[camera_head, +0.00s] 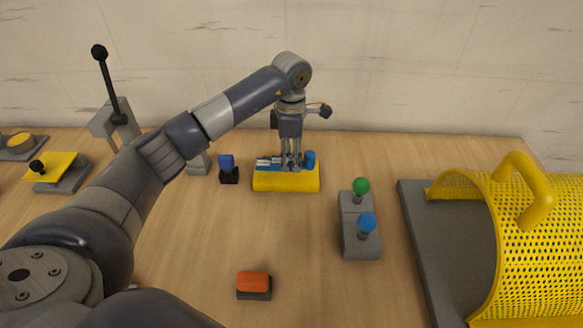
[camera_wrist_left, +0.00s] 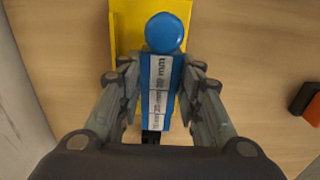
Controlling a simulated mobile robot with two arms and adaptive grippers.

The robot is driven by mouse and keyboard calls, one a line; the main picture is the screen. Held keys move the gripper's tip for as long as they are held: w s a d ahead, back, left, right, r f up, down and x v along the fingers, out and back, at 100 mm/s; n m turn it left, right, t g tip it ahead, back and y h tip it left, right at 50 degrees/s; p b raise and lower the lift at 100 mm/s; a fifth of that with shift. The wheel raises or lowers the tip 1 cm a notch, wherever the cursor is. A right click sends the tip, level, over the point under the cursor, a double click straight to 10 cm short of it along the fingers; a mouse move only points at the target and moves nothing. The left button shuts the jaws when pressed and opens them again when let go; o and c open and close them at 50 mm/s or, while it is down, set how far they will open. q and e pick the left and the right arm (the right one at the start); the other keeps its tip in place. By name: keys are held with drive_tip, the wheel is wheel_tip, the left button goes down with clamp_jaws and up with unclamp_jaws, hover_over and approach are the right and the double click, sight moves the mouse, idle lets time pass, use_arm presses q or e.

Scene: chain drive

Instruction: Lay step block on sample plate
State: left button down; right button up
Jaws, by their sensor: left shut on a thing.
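The step block is a blue bar with white, printed step faces and a round blue knob at one end (camera_wrist_left: 158,92). In the head view the step block (camera_head: 268,163) shows at the top of a yellow block (camera_head: 285,182), which I take for the sample plate. My left gripper (camera_head: 291,166) points down, with its fingers on both sides of the step block. In the left wrist view the yellow surface (camera_wrist_left: 125,35) lies beneath the bar. I cannot tell whether the two touch. My right gripper is not in view.
A small blue-topped block (camera_head: 228,168) stands left of the yellow block. A grey unit with green and blue knobs (camera_head: 361,240) is to the right. An orange-topped block (camera_head: 253,284) lies in front. A yellow perforated guard (camera_head: 545,240) fills the right. Bare table lies between.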

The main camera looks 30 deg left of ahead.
sight(291, 158)
use_arm(q)
drive_tip(key=shift+w+f+b, duration=0.1)
drive_tip(key=shift+f+b, duration=1.15)
drive_tip(key=shift+f, duration=0.5)
drive_tip(key=shift+f, duration=0.15)
drive_tip(key=c, duration=1.1)
unclamp_jaws()
